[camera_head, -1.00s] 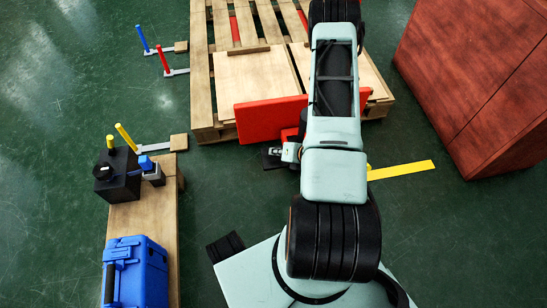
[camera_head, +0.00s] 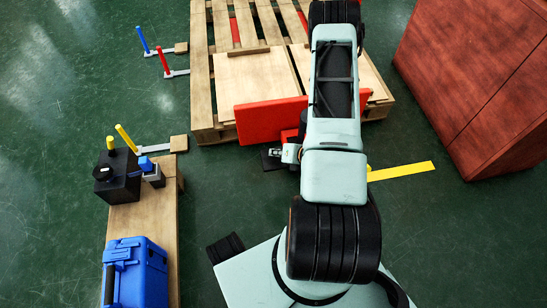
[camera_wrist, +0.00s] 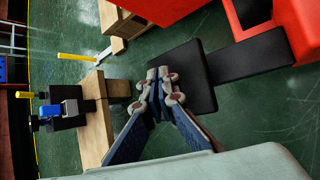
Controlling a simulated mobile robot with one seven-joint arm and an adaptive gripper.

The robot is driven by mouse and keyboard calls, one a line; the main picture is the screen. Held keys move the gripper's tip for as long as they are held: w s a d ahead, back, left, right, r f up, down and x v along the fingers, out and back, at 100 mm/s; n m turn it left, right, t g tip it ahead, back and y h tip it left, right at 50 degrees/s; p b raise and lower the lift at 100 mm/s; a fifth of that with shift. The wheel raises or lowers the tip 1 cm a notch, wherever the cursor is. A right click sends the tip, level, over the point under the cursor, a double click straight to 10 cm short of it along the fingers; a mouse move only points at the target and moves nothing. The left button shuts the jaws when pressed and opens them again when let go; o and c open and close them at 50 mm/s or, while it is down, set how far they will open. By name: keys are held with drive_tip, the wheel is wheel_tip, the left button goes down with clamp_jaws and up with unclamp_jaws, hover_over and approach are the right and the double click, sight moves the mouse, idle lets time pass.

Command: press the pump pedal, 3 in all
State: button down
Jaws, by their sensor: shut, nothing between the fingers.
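The pump pedal (camera_wrist: 188,76) is a flat black plate in the wrist view, joined by a black bar to a red housing (camera_wrist: 292,40). In the head view, a bit of the black pedal (camera_head: 270,162) shows beside my arm, below a red panel (camera_head: 270,119). My gripper (camera_wrist: 162,82) is shut and empty, its fingertips overlapping the near left part of the plate in the wrist view. I cannot tell whether they touch it. In the head view my arm hides much of the pump, and only part of my gripper (camera_head: 291,153) shows.
A wooden pallet (camera_head: 229,75) lies behind the pump. A wooden bench (camera_head: 150,225) at the left carries a black box (camera_head: 117,178) and a blue case (camera_head: 140,275). Blue, red and yellow levers stand on the floor at left. A red-brown crate (camera_head: 485,85) is at right.

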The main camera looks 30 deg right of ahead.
sight(275, 159)
drive_tip(key=shift+f, duration=0.1)
drive_tip(key=shift+f, duration=0.3)
drive_tip(key=shift+f, duration=1.65)
idle(1.4)
drive_tip(key=shift+r, duration=0.15)
drive_tip(key=shift+r+p, duration=1.4)
drive_tip(key=shift+r, duration=0.5)
drive_tip(key=shift+r+p, duration=1.8)
drive_tip(key=shift+r, duration=0.75)
drive_tip(key=shift+w, duration=0.1)
